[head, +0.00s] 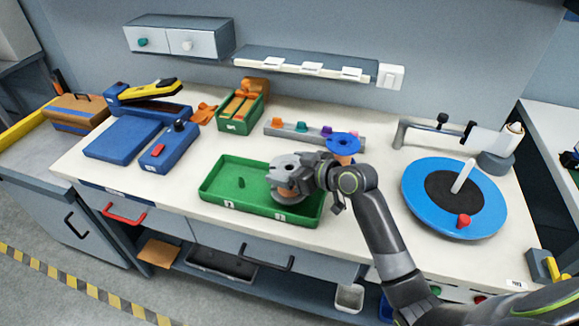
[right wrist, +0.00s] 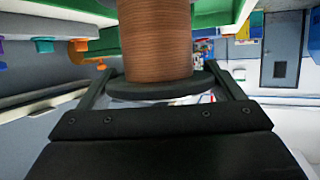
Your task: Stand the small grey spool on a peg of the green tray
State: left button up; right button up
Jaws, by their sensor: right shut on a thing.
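My right gripper (head: 305,178) is shut on the small grey spool (head: 284,165), which has grey flanges and a copper-brown winding. It holds the spool at the right part of the green tray (head: 212,203). In the right wrist view the winding (right wrist: 155,38) and a dark flange (right wrist: 150,88) show between the fingers. One green peg (head: 241,182) stands bare in the left part of the tray. Any peg under the spool is hidden, and I cannot tell whether the spool touches the tray floor. My left gripper is not in view.
A blue spool (head: 343,141) with an orange winding stands just behind the tray's right end. A grey rail (head: 345,139) with coloured knobs runs behind it. A blue turntable (head: 420,190) is at the right.

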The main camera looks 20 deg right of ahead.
jog(key=shift+f+b, duration=1)
jog(key=shift+f, duration=0.25)
jog(key=shift+s+f, duration=0.1)
jog(key=shift+f, duration=0.15)
jog(key=o, duration=1.3)
jog(key=b+v, duration=0.1)
jog(key=v, duration=1.6)
jog(key=shift+d+r, duration=0.1)
jog(key=shift+r, duration=0.05)
